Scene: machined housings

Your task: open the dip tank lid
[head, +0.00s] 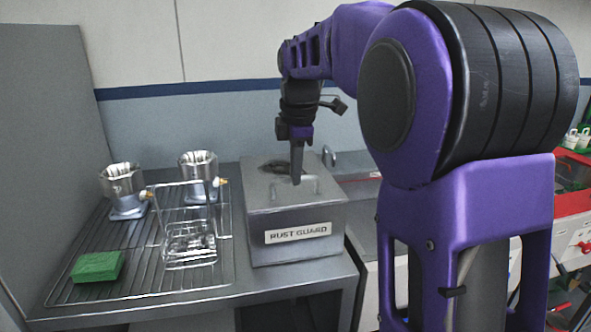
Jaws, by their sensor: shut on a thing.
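The dip tank (265,237) is a grey metal box with a "RUST GUARD" label on its front, standing on the bench right of the wire rack. Its grey lid (265,192) forms the top, with a bar handle (314,182) near the front edge. My gripper (297,180) points down over the lid, shut on the handle. The exact contact is small and partly hidden by the fingers. A dark patch shows on the top behind the fingers; I cannot tell whether it is a gap or shadow.
Left of the tank, a wire rack (142,262) carries two machined housings (122,187) (198,170), a wire basket (189,245) and a green sponge (97,267). A metal hook (329,158) stands at the tank's back right. A red bin (573,170) is at far right. My arm hides much of the right side.

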